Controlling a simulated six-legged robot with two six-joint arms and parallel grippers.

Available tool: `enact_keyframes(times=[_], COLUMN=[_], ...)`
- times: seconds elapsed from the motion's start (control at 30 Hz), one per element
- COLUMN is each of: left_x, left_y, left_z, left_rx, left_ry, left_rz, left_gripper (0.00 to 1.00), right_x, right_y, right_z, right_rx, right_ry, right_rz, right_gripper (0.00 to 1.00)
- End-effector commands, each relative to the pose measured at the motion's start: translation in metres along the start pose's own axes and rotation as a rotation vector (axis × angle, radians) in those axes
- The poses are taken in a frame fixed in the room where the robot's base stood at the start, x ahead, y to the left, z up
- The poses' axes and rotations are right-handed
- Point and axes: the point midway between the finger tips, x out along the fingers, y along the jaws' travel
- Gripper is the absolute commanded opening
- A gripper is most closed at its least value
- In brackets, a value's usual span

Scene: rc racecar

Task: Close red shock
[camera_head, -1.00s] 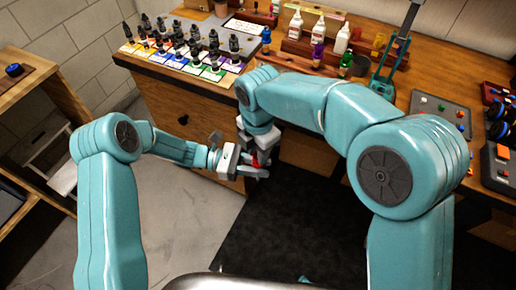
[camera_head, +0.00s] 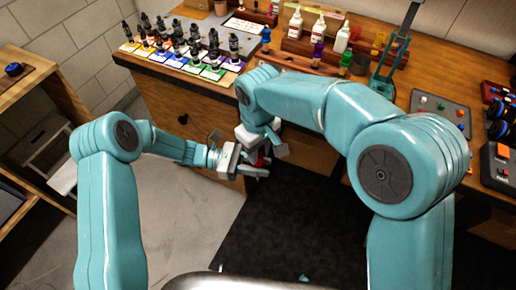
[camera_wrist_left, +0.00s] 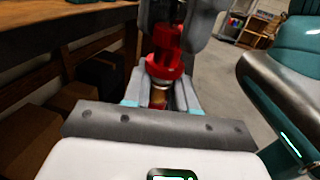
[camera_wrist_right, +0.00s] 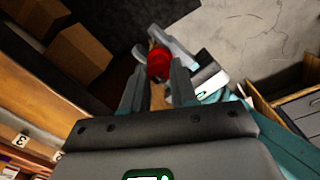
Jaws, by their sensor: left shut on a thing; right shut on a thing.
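The red shock (camera_wrist_left: 166,50) shows in the left wrist view as a red cap and collar above a brass-coloured lower body. My left gripper (camera_wrist_left: 160,88) is shut on its lower part. My right gripper (camera_wrist_right: 158,72) is shut on the other end of the shock, whose red part (camera_wrist_right: 159,62) shows between its fingers in the right wrist view. In the head view the two grippers meet in front of the bench, and only a bit of red (camera_head: 262,160) shows between them. The rest of the shock is hidden by the fingers.
The wooden bench (camera_head: 285,62) behind holds several dark shocks on coloured cards (camera_head: 205,70), white bottles (camera_head: 318,30) and a tray of coloured buttons (camera_head: 440,112). A wooden shelf (camera_head: 50,85) stands at the left.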

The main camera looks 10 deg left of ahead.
Motion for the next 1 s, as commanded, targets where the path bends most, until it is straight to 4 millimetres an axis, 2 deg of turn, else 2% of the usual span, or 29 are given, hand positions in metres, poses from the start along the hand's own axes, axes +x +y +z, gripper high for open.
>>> enact_keyframes(times=[0.07,0.1,0.17,0.47,0.8,1.0], left_x=[0.000,0.000,0.000,0.000,0.000,0.000], left_y=[0.000,0.000,0.000,0.000,0.000,0.000], left_z=[0.000,0.000,0.000,0.000,0.000,0.000], left_rx=[0.000,0.000,0.000,0.000,0.000,0.000], left_ry=[0.000,0.000,0.000,0.000,0.000,0.000], left_rz=[-0.001,-0.001,-0.001,0.000,0.000,0.000], left_gripper=[0.00,0.00,0.00,0.00,0.00,0.00], right_x=[0.000,0.000,0.000,-0.002,-0.043,-0.045], right_y=[0.000,0.000,0.000,0.000,0.000,0.000], right_z=[0.000,0.000,0.000,0.000,0.000,0.000], right_rx=[-0.002,-0.002,-0.002,-0.004,-0.004,-0.005], right_ry=[0.001,0.001,0.001,0.002,0.002,0.000], right_rz=[0.001,0.001,0.001,0.001,0.001,0.000], right_gripper=[0.00,0.37,0.53,0.53,0.53,0.53])
